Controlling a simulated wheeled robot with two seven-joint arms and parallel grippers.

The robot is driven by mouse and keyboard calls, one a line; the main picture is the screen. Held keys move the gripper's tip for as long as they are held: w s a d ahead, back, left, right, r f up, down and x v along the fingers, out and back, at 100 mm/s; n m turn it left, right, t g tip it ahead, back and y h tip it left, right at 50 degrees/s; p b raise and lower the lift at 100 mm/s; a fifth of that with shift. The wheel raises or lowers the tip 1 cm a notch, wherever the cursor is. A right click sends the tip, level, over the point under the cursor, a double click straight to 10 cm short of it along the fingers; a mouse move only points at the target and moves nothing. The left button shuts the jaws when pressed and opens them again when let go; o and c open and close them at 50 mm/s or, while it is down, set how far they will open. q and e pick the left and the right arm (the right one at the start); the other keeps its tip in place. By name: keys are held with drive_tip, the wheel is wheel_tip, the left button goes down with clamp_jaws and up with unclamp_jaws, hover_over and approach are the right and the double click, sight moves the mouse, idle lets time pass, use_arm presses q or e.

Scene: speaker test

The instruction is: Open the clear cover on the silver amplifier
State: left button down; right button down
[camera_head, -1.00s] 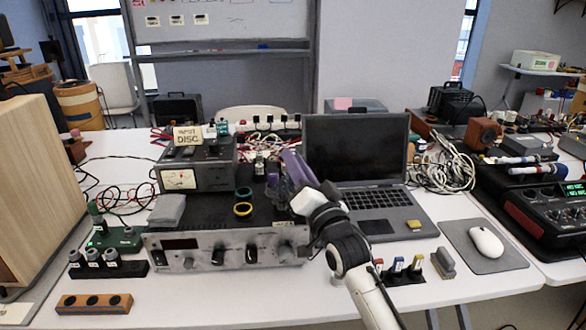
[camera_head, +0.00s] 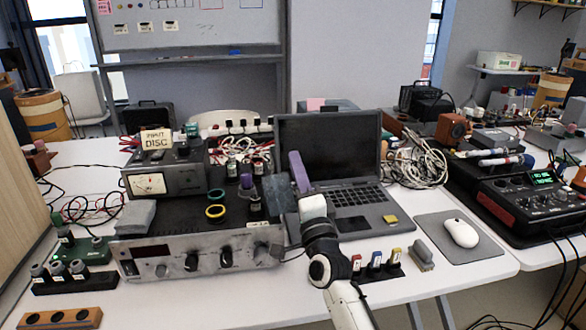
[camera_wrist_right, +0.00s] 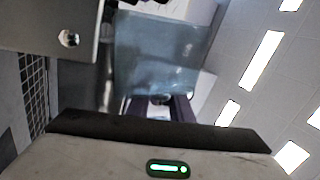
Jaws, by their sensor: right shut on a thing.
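The silver amplifier (camera_head: 160,268) sits at the front of the white table, its knobs facing me. The clear cover (camera_head: 278,195) shows as a tilted, see-through bluish panel above the amplifier's right end; it also fills the upper middle of the right wrist view (camera_wrist_right: 155,55). My right gripper (camera_head: 298,180), with purple fingers, is at the cover's right side, shut on it. In the right wrist view the fingers (camera_wrist_right: 160,106) meet at the cover's near edge. The exact contact is partly hidden. My left gripper is not in view.
An open laptop (camera_head: 345,198) stands close to the right of my right gripper. Small coloured markers (camera_head: 376,260) stand in front of the laptop.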

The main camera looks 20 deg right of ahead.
drive_tip(key=shift+d, duration=0.1)
idle(0.3)
drive_tip(key=c, duration=1.6)
unclamp_jaws()
drive_tip(key=shift+c, duration=0.2)
drive_tip(key=shift+r, duration=0.1)
wheel_tip(320, 180, up, 10)
drive_tip(key=p, duration=0.2)
